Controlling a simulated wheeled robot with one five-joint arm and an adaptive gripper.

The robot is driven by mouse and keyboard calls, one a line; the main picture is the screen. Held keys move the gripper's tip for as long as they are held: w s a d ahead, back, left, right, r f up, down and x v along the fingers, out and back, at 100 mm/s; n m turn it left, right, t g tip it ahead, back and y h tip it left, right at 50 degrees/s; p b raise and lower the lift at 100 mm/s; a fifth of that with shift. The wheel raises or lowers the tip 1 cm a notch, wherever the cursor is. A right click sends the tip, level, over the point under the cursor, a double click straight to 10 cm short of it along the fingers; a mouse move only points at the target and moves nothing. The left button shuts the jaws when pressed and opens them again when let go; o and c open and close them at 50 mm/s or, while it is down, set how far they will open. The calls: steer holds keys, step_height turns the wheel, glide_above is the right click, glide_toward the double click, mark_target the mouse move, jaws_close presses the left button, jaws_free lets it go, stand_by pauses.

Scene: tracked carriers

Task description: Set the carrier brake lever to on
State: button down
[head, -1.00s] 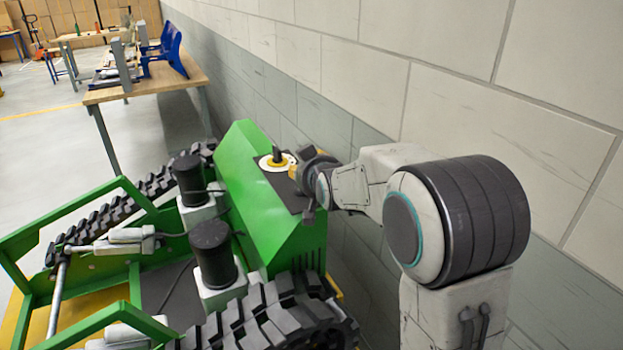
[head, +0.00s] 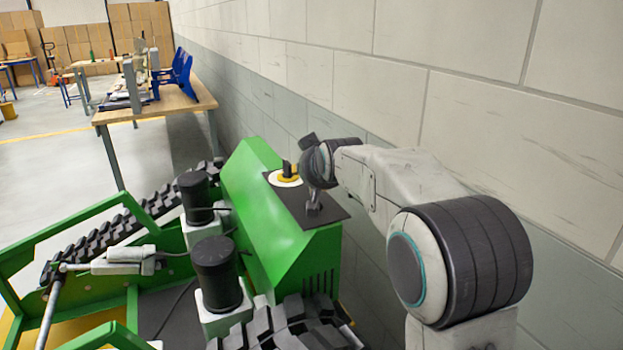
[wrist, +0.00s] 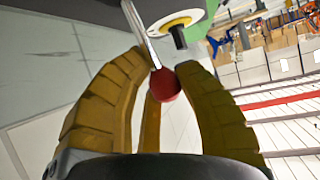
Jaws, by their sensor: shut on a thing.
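The brake lever is a thin metal rod (wrist: 140,30) with a red ball knob (wrist: 165,84) in the wrist view. My gripper (wrist: 164,72) has its yellow-brown fingers closed around the red knob. In the head view my gripper (head: 304,168) is at the top of the lever, partly hidden by my wrist. The lever's base (head: 313,208) stands on a dark plate (head: 327,213) on top of the green carrier (head: 262,225). The knob is hidden in the head view. I cannot read any on or off marking.
A yellow and white round switch (head: 284,180) with a black handle is close beside the lever; it also shows in the wrist view (wrist: 177,21). A block wall (head: 430,100) runs along the right. A wooden table (head: 160,106) stands behind the carrier.

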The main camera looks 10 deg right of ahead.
steer(key=shift+w+a+r+b, duration=0.2)
steer(key=shift+w+a+b, duration=0.1)
steer(key=shift+w+b, duration=0.25)
steer(key=c, duration=1.4)
jaws_free()
steer(key=shift+s, duration=0.1)
steer(key=o, duration=0.3)
steer(key=shift+f, duration=0.15)
steer(key=shift+o, duration=0.4)
steer(key=shift+f, duration=0.2)
steer(key=shift+s, duration=0.15)
steer(key=v, duration=1.2)
